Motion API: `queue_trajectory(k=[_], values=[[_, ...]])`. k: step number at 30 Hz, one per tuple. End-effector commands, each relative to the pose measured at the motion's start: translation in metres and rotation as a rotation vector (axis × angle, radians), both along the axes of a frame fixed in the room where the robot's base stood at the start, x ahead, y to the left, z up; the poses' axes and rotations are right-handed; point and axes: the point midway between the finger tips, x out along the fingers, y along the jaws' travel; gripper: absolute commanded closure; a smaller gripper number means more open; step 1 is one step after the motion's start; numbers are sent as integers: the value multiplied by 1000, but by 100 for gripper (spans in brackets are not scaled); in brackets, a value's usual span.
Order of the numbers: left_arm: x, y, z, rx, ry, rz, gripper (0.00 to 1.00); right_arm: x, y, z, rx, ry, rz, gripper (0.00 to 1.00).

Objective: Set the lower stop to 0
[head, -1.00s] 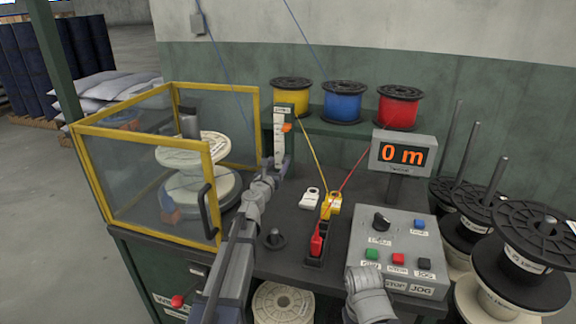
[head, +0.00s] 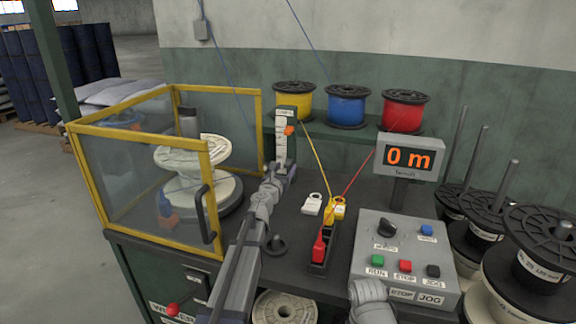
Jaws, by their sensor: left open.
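A white upright scale (head: 281,144) stands at the back of the bench, right of the yellow-framed guard. An orange pointer or stop (head: 289,131) sits on its right side near the top. The lower part of the scale is hidden behind my left gripper, so I cannot make out a lower stop. My left gripper (head: 283,171) is open at the foot of the scale; whether it touches anything there I cannot tell. A grey link of my right arm shows at the bottom edge; its gripper is not visible.
The guard (head: 214,190) encloses a pale spool (head: 192,150). A display (head: 408,157) reads 0 m. A control box (head: 405,250) has a knob and several buttons. Yellow and white padlocks and a red-handled part (head: 319,248) stand mid-bench. Colored wire spools sit on the back shelf.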

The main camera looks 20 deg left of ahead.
Motion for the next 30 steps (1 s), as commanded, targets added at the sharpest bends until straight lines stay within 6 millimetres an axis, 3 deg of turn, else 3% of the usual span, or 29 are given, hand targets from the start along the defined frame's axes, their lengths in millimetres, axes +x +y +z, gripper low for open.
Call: queue_trajectory(k=[1, 6, 15, 30], values=[[13, 0, 0, 0, 0, -1, 40, 0, 0, 0, 0, 0, 0, 50], [33, -1, 0, 0, 0, 0, 40, 0, 0, 0, 0, 0, 0, 50], [36, -1, 0, 0, 0, 1, 40, 0, 0, 0, 0, 0, 0, 50], [35, -2, 0, 0, 0, -2, 95, 0, 0, 0, 0, 0, 0, 50]])
